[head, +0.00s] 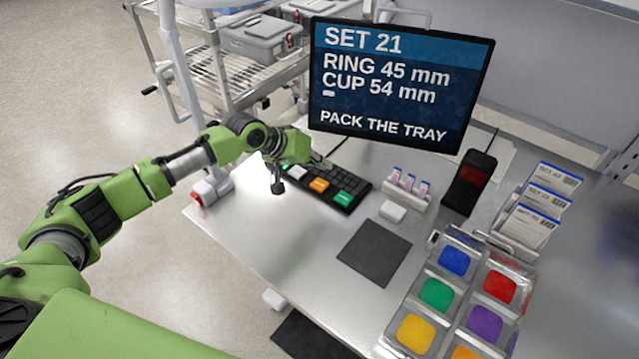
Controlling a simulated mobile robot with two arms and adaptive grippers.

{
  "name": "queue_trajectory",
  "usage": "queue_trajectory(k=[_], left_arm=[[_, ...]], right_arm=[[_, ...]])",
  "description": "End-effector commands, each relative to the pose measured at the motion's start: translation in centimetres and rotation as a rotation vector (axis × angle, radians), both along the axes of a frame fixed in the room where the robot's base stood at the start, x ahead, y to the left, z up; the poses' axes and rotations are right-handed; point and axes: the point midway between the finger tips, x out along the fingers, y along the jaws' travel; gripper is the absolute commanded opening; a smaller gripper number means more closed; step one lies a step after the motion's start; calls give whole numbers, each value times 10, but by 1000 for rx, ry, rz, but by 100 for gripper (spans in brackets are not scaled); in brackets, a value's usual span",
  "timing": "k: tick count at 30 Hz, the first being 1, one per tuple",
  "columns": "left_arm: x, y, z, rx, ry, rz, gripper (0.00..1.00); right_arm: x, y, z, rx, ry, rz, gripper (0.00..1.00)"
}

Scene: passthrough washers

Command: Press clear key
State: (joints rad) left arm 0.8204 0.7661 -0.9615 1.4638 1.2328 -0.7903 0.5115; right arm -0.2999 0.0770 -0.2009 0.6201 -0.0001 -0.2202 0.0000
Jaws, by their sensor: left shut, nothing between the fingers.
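The black keypad (330,186) lies on the steel table below the monitor. Along its front edge are a white key (298,172), an orange key (318,184) and a green key (344,198). Their labels are too small to read, so I cannot tell which is the clear key. My left gripper (278,187) is shut and empty at the keypad's left end, pointing down. It hides part of that end, and I cannot tell whether it touches a key. My right gripper is out of view.
The monitor (398,82) reads "SET 21, RING 45 mm, CUP 54 mm, PACK THE TRAY". To the right are a vial rack (407,190), a black device with a red screen (469,182), card holders (527,222) and a tray (414,305) of coloured pieces. A dark mat (374,252) lies in front.

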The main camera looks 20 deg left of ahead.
Motion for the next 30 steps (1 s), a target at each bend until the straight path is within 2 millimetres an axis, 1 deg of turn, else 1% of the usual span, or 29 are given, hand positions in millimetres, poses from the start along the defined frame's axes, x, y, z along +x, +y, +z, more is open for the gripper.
queue_trajectory(k=[1,3,5,17,23,26,30], left_arm=[[9,10,7,-7,-4,26,0],[16,18,14,-19,-8,49,0],[19,22,17,-24,-9,61,0],[20,23,17,-28,-10,64,0],[20,23,6,-27,-11,64,0],[20,23,-5,-27,-10,63,0],[20,23,-25,-28,-10,64,0]], right_arm=[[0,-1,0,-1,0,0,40],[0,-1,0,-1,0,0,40],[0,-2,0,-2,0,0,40],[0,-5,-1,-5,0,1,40],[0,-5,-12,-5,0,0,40],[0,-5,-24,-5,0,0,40],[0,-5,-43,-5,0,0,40]])
